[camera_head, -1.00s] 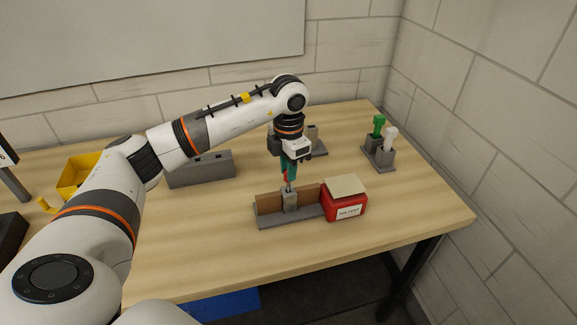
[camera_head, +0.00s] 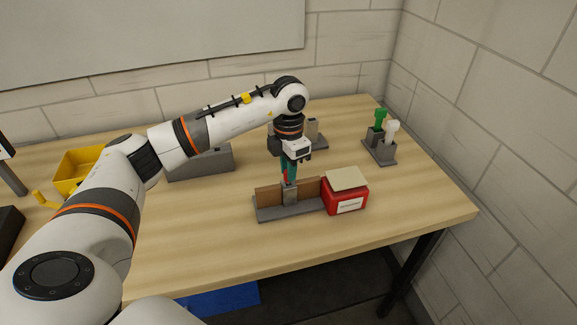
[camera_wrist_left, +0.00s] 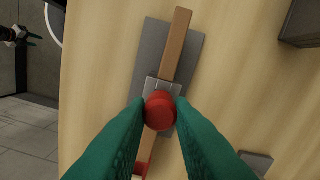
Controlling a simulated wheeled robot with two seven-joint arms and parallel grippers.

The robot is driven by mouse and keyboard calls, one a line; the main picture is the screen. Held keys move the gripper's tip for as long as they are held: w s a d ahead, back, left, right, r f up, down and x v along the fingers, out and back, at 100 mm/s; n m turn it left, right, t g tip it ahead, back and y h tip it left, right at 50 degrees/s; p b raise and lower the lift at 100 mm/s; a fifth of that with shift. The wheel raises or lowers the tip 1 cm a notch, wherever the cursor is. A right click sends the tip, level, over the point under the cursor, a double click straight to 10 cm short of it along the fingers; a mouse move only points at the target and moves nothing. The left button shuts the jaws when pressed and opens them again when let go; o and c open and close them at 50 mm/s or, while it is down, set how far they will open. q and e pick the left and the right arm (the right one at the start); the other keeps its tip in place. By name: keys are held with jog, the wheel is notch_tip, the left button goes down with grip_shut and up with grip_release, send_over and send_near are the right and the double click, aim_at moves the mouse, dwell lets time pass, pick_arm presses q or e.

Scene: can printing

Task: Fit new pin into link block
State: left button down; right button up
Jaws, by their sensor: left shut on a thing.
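My left gripper (camera_head: 290,176) points straight down above the link block (camera_head: 290,195), a small grey block on a grey base plate (camera_head: 270,216). Its green fingers are shut on the red round head of the pin (camera_wrist_left: 160,110). In the left wrist view the head sits over the grey link block (camera_wrist_left: 165,87) and covers part of it. The pin's shaft is hidden, so how deep it sits in the block cannot be told. A dark piece with green parts, seemingly my right gripper (camera_wrist_left: 18,36), shows small at the left wrist view's edge.
A brown strip (camera_head: 268,197) stands along the base plate. A red box (camera_head: 345,203) with a beige lid is close at its right. A grey holder (camera_head: 381,153) with green and white handles stands at the right, and a yellow bin (camera_head: 78,170) at the left. The front tabletop is clear.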

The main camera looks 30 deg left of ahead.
pick_arm(q)
jog(key=shift+f+b, duration=0.35)
jog(key=shift+f, duration=0.25)
jog(key=c, duration=1.2)
grip_release()
jog(key=shift+r, duration=0.1)
notch_tip(320, 180, up, 12)
jog(key=shift+f+b, duration=0.1)
jog(key=shift+b, duration=0.45)
